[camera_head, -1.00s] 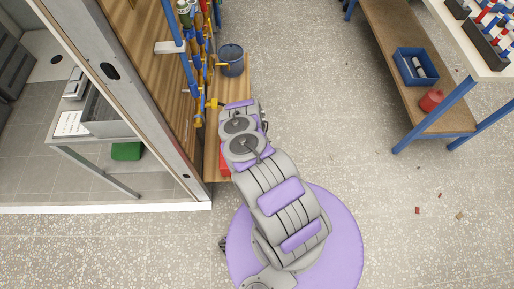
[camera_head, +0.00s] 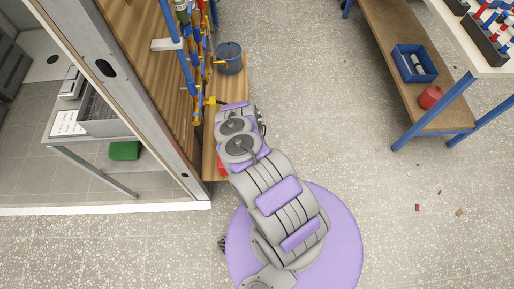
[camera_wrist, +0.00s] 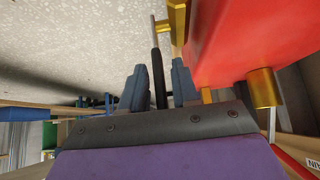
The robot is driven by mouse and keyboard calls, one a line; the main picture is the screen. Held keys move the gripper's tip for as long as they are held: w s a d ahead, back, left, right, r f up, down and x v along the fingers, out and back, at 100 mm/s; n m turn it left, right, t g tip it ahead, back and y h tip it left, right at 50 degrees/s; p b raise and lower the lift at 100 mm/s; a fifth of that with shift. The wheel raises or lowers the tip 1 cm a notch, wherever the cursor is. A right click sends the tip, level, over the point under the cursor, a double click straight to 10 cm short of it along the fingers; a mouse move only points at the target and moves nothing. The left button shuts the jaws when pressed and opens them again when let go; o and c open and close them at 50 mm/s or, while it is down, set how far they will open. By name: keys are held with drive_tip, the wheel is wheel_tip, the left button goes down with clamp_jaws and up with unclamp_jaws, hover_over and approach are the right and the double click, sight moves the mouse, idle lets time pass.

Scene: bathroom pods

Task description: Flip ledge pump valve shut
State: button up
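In the wrist view the red pump body (camera_wrist: 245,40) fills the upper right, with brass fittings on it. A brass valve (camera_wrist: 178,18) sits at its left edge, and a thin lever with a black grip (camera_wrist: 158,75) extends from there towards me. My gripper (camera_wrist: 158,88) has its two grey-blue fingers apart, one on each side of the black grip. Narrow gaps show between grip and fingers. In the head view a little red of the pump (camera_head: 221,165) shows on the wooden ledge (camera_head: 211,172), beside my arm; my arm hides the fingers and lever there.
Blue and yellow pipes (camera_head: 192,80) run up the wooden wall left of my arm. A dark bucket (camera_head: 229,58) stands on the ledge beyond it. A workbench (camera_head: 440,118) with a blue bin (camera_head: 414,64) stands at right.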

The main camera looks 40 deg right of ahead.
drive_tip(key=shift+o, duration=0.4)
drive_tip(key=shift+r, duration=0.15)
drive_tip(key=shift+s+r, duration=0.1)
drive_tip(key=shift+r, duration=0.1)
drive_tip(key=p+v, duration=0.6)
drive_tip(key=v, duration=1)
drive_tip(key=shift+s+a+r, duration=0.15)
drive_tip(key=shift+a+r, duration=0.05)
drive_tip(key=shift+a, duration=0.1)
